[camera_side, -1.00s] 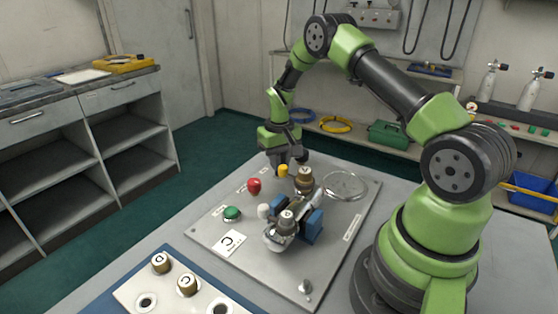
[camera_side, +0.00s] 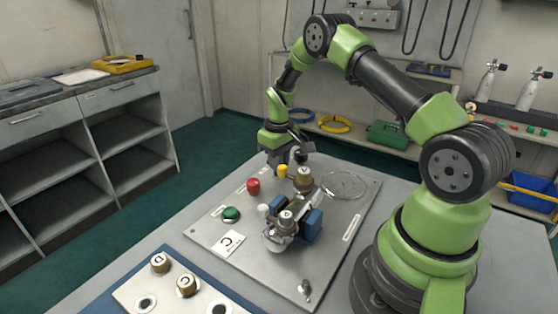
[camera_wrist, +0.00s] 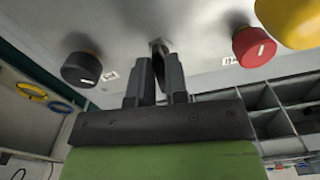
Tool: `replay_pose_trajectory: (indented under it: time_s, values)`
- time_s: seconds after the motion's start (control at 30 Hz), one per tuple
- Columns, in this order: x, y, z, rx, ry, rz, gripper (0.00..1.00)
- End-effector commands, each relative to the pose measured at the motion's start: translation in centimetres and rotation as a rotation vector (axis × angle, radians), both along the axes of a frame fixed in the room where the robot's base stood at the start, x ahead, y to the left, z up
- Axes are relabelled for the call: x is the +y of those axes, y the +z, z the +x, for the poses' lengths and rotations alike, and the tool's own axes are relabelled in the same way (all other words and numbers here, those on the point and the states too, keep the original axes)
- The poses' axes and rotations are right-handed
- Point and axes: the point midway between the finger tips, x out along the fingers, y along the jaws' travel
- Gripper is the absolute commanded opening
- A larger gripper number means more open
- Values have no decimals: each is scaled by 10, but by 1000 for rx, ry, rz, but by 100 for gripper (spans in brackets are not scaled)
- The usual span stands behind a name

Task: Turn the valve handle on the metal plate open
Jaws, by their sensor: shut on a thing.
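The metal plate (camera_side: 330,235) lies on the table in the side view, and its grey surface (camera_wrist: 200,30) fills the top of the wrist view. My gripper (camera_wrist: 159,72) is low at the plate's far edge, and it also shows in the side view (camera_side: 280,160). Its two fingers are shut on a thin dark valve handle (camera_wrist: 159,60), which stands on a small metal stem at the plate. In the side view the handle is hidden behind my gripper and the parts around it.
A black knob (camera_wrist: 81,68), a red knob (camera_wrist: 253,47) and a yellow knob (camera_wrist: 292,20) stand close around my fingers. Brass caps (camera_side: 160,262) sit in front.

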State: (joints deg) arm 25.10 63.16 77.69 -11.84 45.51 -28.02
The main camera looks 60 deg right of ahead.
Motion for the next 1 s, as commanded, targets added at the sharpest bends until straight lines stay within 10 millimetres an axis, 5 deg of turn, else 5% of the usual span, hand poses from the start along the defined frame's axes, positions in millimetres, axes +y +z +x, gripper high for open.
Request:
replay_pose_trajectory:
  time_s: [0.07, 0.1, 0.2, 0.57, 1.0]
  values:
    - [0, 0, 0, 2, -1, 1, 0]
    - [0, 0, 0, 2, -1, 1, 19]
    - [0, 0, 0, 2, -2, 1, 40]
    - [0, 6, 0, -2, -1, -1, 40]
    - [0, 84, 0, -3, -1, -1, 40]
